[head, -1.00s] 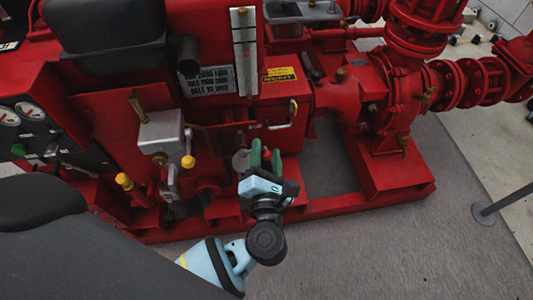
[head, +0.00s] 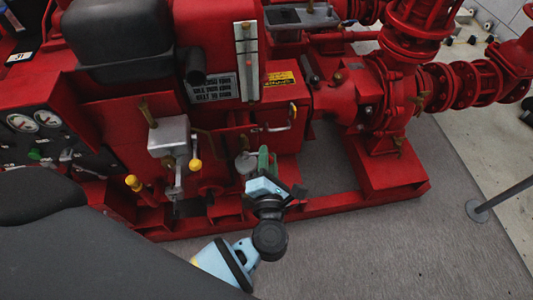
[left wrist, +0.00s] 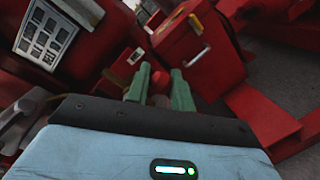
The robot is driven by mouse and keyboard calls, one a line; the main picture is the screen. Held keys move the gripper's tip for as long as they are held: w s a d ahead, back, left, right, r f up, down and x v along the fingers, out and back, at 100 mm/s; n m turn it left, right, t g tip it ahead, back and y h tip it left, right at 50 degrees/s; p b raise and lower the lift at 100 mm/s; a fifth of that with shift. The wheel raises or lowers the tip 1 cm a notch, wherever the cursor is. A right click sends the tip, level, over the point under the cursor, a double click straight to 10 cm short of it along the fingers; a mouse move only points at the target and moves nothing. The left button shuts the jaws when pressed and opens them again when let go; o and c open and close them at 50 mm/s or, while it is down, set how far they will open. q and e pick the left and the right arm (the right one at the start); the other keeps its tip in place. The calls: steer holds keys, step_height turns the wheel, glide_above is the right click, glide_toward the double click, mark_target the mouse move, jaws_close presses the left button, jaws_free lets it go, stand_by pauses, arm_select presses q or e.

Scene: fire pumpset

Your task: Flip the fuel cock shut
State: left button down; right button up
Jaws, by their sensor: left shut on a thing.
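My left gripper (head: 267,158), with green fingers, reaches the low front of the red pumpset beside a small brass and glass fitting (head: 245,162). In the left wrist view the fingers (left wrist: 160,85) are close together around a small red part (left wrist: 158,87), which looks like the fuel cock's lever. Most of this part is hidden by the fingers, so its angle cannot be told. A brass piece (left wrist: 135,57) shows just behind and left of the fingers. My right gripper is not in view.
A grey box (head: 168,135) with a yellow-knobbed lever (head: 195,165) stands left of my gripper. A red box (head: 275,125) with a metal handle is just behind it. The red base rail (head: 340,203) runs below. Grey floor (head: 400,250) is clear at right front.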

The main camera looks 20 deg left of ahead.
arm_select(q)
steer(key=shift+s+f, duration=0.1)
steer(key=shift+f, duration=0.1)
steer(key=c, duration=1.5)
jaws_free()
steer(key=shift+c, duration=0.2)
steer(key=shift+o, duration=1.4)
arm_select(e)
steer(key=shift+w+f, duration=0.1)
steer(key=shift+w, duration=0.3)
arm_select(q)
steer(key=shift+r, duration=0.1)
steer(key=p+v, duration=0.1)
steer(key=v, duration=0.6)
steer(key=shift+s+d, duration=0.15)
steer(key=shift+s, duration=0.2)
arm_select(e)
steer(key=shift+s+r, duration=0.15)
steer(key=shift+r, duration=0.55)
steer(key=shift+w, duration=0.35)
